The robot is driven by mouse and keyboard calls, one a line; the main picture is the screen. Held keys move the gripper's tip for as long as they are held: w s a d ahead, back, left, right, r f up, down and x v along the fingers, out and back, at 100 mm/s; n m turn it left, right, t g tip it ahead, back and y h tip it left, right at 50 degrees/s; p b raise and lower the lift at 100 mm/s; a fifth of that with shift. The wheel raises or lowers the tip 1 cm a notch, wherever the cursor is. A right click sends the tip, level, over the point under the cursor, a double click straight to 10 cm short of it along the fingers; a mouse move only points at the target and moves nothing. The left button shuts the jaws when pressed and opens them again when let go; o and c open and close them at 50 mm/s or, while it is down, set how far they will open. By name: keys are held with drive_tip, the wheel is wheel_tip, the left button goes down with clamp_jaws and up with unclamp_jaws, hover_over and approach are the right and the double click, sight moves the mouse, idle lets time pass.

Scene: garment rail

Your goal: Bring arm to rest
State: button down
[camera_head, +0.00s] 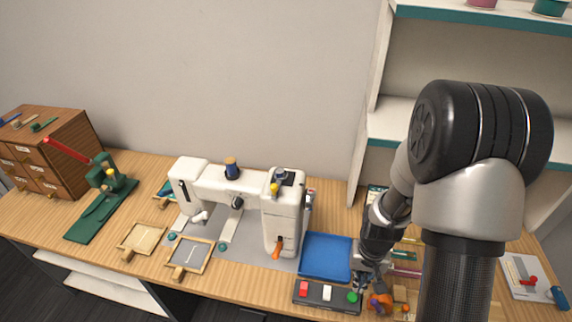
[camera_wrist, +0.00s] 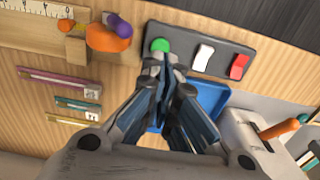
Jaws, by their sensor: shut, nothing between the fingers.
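My gripper (camera_head: 362,283) is low over the right part of the table, at the end of my arm. In the wrist view my gripper (camera_wrist: 158,62) has its fingertips together with nothing between them. The fingertips appear beside the green button (camera_wrist: 160,45) of a dark button box (camera_wrist: 226,58). I cannot tell whether they touch it. The box also has a white and a red button. My arm covers part of the table's right side in the head view.
A blue tray (camera_head: 326,257) lies between the box and the white sewing machine (camera_head: 283,218). An orange and purple object (camera_wrist: 108,36) sits near my fingertips. A shelf unit (camera_head: 400,120) stands behind my arm. A wooden drawer cabinet (camera_head: 50,150) is far left.

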drive_tip(key=shift+r, duration=0.6)
